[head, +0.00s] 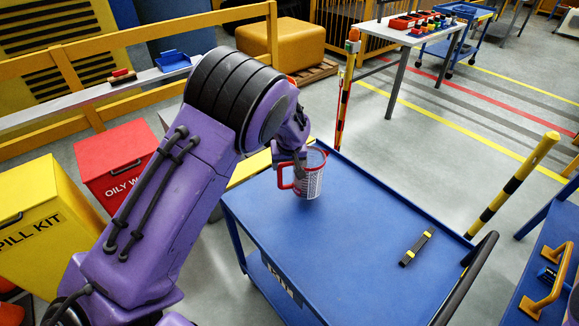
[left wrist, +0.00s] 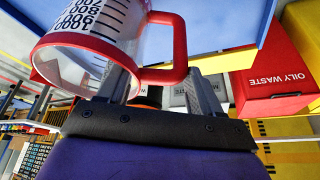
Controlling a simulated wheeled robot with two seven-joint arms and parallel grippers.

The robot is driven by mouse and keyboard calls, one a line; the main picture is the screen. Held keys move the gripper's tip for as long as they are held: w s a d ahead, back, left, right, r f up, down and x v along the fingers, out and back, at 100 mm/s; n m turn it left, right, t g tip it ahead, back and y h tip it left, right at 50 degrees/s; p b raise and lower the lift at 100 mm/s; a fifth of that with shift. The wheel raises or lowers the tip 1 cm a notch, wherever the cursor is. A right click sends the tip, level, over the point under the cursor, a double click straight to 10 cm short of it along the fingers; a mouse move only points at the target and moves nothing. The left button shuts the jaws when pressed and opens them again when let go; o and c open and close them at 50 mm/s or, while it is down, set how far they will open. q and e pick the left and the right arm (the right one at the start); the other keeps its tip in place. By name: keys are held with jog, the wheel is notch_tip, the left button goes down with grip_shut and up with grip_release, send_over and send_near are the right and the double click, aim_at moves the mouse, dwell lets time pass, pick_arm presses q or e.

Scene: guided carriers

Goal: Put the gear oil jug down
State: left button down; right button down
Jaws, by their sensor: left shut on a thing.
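The gear oil jug (head: 314,182) is a clear measuring jug with a red rim, a red handle and black scale marks. It is upright at the far end of the blue cart (head: 330,235); I cannot tell whether its base touches the top. My left gripper (head: 291,163) is shut on it at the handle side. In the left wrist view the jug (left wrist: 100,38) fills the upper left, its red handle by the fingers of my left gripper (left wrist: 160,88). My right gripper is not in view.
A black and yellow bar-like item (head: 416,248) lies on the cart's near right part; the rest of its top is clear. A striped post (head: 512,184) stands right of the cart. A red oily waste bin (head: 115,160) and a yellow spill kit bin (head: 45,225) stand left.

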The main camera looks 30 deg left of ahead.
aim_at(287, 185)
pick_arm(q)
jog(key=shift+w+a+f, duration=0.1)
jog(key=shift+a, duration=0.05)
notch_tip(287, 185, down, 3)
jog(key=shift+w+f+p, duration=0.15)
jog(key=shift+f+p, duration=0.05)
jog(key=shift+p, duration=0.8)
jog(key=shift+w+f, duration=0.1)
jog(key=shift+f, duration=0.1)
jog(key=shift+s, duration=0.2)
jog(key=shift+c, duration=0.8)
grip_release()
